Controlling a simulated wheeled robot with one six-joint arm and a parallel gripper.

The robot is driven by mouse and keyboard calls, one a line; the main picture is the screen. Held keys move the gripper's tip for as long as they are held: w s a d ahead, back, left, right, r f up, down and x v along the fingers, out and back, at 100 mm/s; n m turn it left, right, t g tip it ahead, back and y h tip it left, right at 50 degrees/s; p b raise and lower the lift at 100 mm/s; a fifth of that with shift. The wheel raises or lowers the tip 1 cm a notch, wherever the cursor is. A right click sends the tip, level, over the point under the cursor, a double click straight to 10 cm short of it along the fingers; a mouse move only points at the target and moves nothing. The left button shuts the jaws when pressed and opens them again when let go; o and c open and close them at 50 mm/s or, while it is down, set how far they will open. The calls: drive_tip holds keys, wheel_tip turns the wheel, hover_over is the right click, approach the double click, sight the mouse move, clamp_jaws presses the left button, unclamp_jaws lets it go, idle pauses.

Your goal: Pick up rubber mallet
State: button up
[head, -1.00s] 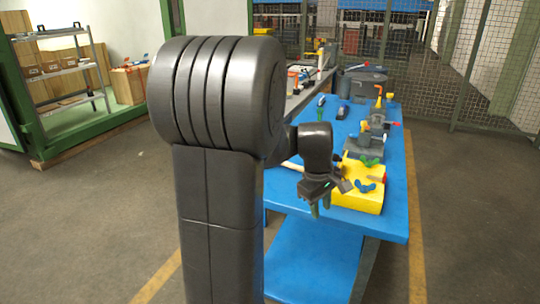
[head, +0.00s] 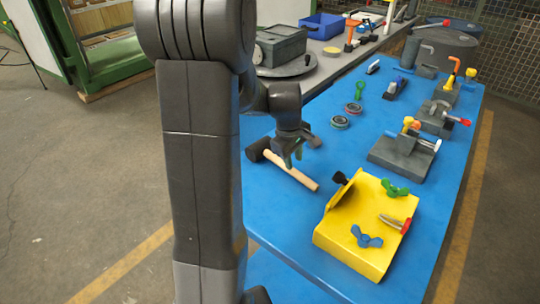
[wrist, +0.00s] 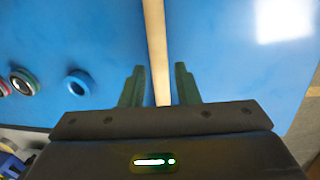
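The rubber mallet lies on the blue bench, with its black head (head: 257,149) at the left and its pale wooden handle (head: 300,178) pointing to the lower right. My gripper (head: 292,162) is over the handle, close to the head. In the wrist view, my gripper (wrist: 159,82) is open, and the handle (wrist: 156,45) runs between the two green fingers with a gap on each side. The mallet's head is hidden in the wrist view. How far the fingertips are above the bench is hard to tell.
A yellow tray (head: 334,243) with wing-shaped parts and a red-handled tool stands right of the mallet. Rings (head: 340,121) lie farther back. Grey fixtures (head: 404,157) line the right side. The blue bench (head: 270,215) is clear around the handle.

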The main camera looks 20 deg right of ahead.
sight(296, 171)
drive_tip(key=shift+w+d+f, duration=0.25)
drive_tip(key=shift+w+f, duration=0.05)
drive_tip(key=shift+f, duration=0.3)
drive_tip(key=shift+s+f, duration=0.1)
drive_tip(key=shift+f, duration=0.2)
drive_tip(key=shift+d+f, duration=0.25)
drive_tip(key=shift+f, duration=0.85)
drive_tip(key=shift+d+f, duration=0.2)
drive_tip(key=shift+f, duration=0.9)
clamp_jaws()
